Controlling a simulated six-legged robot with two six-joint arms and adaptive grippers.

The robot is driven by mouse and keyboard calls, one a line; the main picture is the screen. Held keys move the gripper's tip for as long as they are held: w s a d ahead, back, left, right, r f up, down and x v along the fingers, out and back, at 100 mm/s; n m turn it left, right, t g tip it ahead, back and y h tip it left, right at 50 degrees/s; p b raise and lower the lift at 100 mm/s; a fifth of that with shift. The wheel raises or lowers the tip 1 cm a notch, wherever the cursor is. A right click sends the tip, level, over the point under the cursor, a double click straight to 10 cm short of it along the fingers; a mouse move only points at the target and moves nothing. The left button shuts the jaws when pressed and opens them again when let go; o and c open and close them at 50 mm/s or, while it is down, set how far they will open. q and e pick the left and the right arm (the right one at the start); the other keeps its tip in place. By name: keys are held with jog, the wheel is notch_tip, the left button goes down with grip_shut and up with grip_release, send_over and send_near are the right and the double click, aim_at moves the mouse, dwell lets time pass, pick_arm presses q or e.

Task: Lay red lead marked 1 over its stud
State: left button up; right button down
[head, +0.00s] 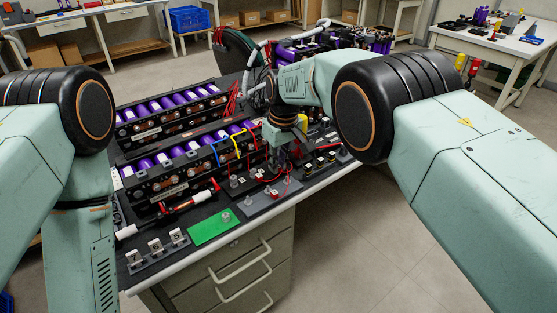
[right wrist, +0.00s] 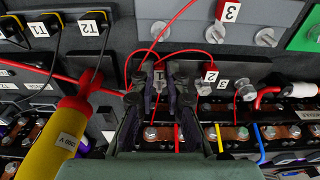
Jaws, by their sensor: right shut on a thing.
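My right gripper (right wrist: 162,80) is shut on a thin red lead (right wrist: 156,42) that rises from between its fingertips and curves up and to the right. A pale tag (right wrist: 160,80) shows between the fingers; its mark is hard to read. The fingers hide the lead's end, so I cannot tell whether it touches a stud. In the head view my right gripper (head: 279,155) is low over the bench among the red leads. My left gripper is out of view.
A grey plate with several studs (right wrist: 215,34) lies beyond the fingers. A yellow-handled tool (right wrist: 62,138) is close on the left, by the T1 and T2 tags. Purple cells with copper bars (head: 180,180) crowd the bench. A green plate (head: 214,229) lies toward the front edge.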

jog(key=c, duration=1.3)
grip_release()
jog(key=shift+r, duration=0.1)
jog(key=shift+r+p, duration=2.35)
jog(key=shift+r, duration=0.6)
